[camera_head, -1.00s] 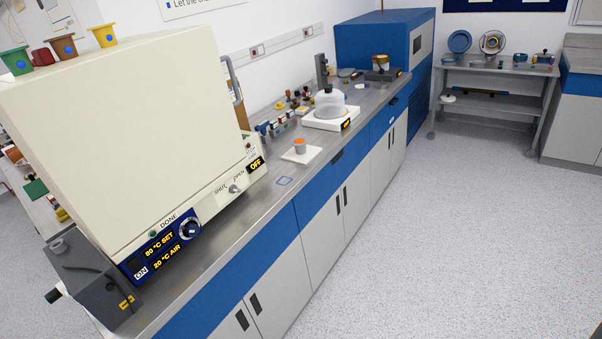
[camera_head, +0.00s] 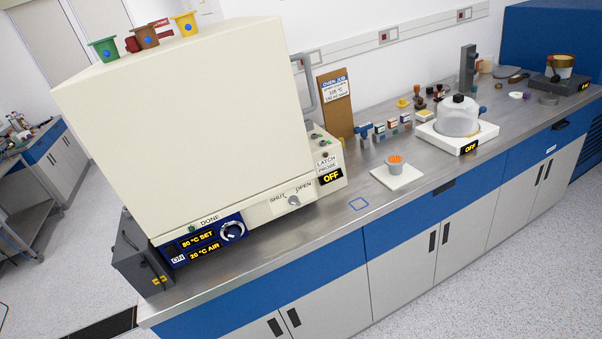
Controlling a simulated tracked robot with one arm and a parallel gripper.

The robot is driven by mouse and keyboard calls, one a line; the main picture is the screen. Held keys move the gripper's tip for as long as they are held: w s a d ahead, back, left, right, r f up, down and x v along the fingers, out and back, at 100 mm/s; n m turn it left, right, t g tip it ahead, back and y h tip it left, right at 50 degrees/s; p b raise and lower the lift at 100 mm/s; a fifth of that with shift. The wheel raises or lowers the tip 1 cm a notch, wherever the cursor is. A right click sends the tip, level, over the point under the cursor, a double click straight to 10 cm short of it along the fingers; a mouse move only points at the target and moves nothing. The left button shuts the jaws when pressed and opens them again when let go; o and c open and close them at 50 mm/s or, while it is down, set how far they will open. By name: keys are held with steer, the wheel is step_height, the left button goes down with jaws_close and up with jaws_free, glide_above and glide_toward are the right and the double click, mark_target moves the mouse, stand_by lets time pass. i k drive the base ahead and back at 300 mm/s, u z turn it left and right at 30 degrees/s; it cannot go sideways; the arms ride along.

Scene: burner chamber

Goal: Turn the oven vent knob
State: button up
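The oven (camera_head: 190,120) is a large cream box on the left part of the steel bench. A small grey vent knob (camera_head: 293,201) sits on its lower front strip, between the words SHUT and OPEN. Its exact setting is too small to tell. Left of it is a blue panel (camera_head: 203,240) reading 80 °C SET and 20 °C AIR, with a larger round dial (camera_head: 233,231). My gripper is not in view, and nothing covers the vent knob.
A dark grey box (camera_head: 141,254) stands at the oven's left end. Coloured cups (camera_head: 146,36) stand on top of the oven. Right of it are an orange-filled cup (camera_head: 396,164) on a white tile and a glass dome (camera_head: 459,118). The floor before the bench is clear.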

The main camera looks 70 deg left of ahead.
mark_target(292, 201)
steer(key=u, duration=0.5)
steer(key=i, duration=1.1)
steer(key=u, duration=0.75)
steer(key=k, duration=0.7)
steer(key=u, duration=0.2)
steer(key=i, duration=0.8)
steer(key=z, duration=0.15)
